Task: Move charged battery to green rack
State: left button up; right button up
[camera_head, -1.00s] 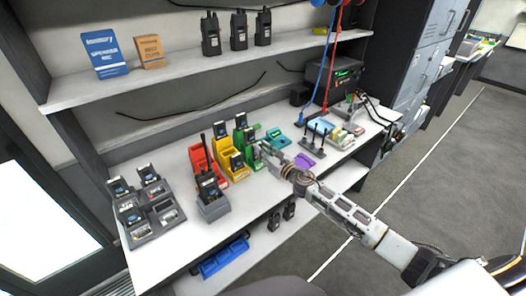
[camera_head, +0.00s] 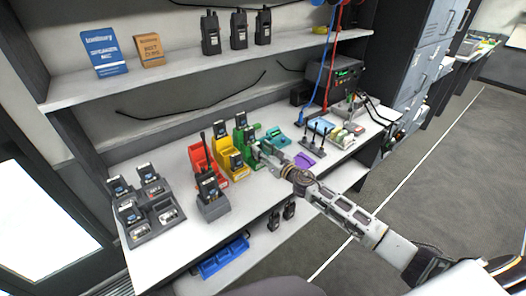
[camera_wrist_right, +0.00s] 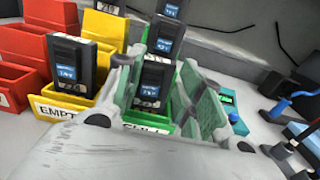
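The green rack (camera_head: 257,133) stands on the bench at the right end of the row of coloured racks. In the right wrist view a dark battery with a blue label (camera_wrist_right: 154,82) sits upright in the green rack (camera_wrist_right: 150,128), with another battery (camera_wrist_right: 167,38) behind it. My right gripper (camera_head: 262,152) is at the front of this rack. In the wrist view its green-padded fingers (camera_wrist_right: 160,92) are apart, with the front battery showing between them. I cannot tell whether they touch it. A charger (camera_head: 152,228) at the left holds several batteries. My left gripper is out of view.
The yellow rack (camera_head: 236,176) and red rack (camera_head: 199,157) stand left of the green one, with batteries in the yellow. A radio in a dock (camera_head: 211,202) stands in front. A teal device (camera_head: 278,140) and purple item (camera_head: 304,160) lie to the right.

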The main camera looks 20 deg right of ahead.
jog(key=shift+o, duration=0.4)
jog(key=shift+f, duration=0.1)
jog(key=shift+s+f, duration=0.1)
jog(key=shift+s, duration=0.1)
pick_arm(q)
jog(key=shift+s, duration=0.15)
pick_arm(e)
jog(key=v, duration=1.1)
jog(key=shift+s+d+r, duration=0.15)
jog(key=shift+s+r, duration=0.1)
jog(key=shift+s, duration=0.05)
dwell(0.3)
jog(key=shift+m, duration=0.3)
dwell(0.7)
